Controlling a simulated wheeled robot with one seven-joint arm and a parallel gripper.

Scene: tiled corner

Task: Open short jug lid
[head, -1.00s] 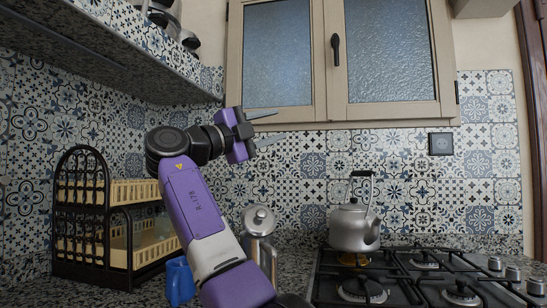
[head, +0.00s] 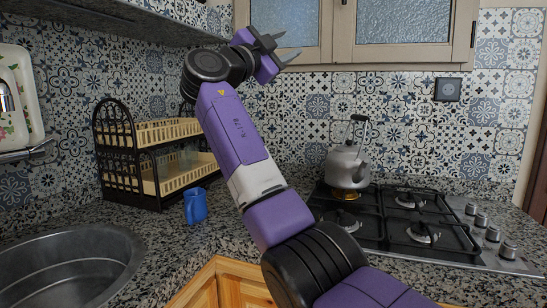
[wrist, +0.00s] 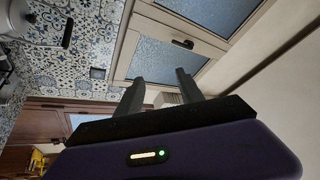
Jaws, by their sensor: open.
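No jug shows in the head view now. The steel jug with a domed lid seen there a second ago is out of sight, probably behind my arm. My gripper (head: 283,46) is raised high in front of the tiled wall below the window, far above the counter. Its two fingers are spread with nothing between them. In the wrist view my gripper (wrist: 160,78) is also open and empty, pointing towards the window.
A silver kettle (head: 347,168) stands on the gas hob (head: 385,222) at right. A sink (head: 125,236) is at lower left. An upper shelf (head: 125,22) overhangs the left.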

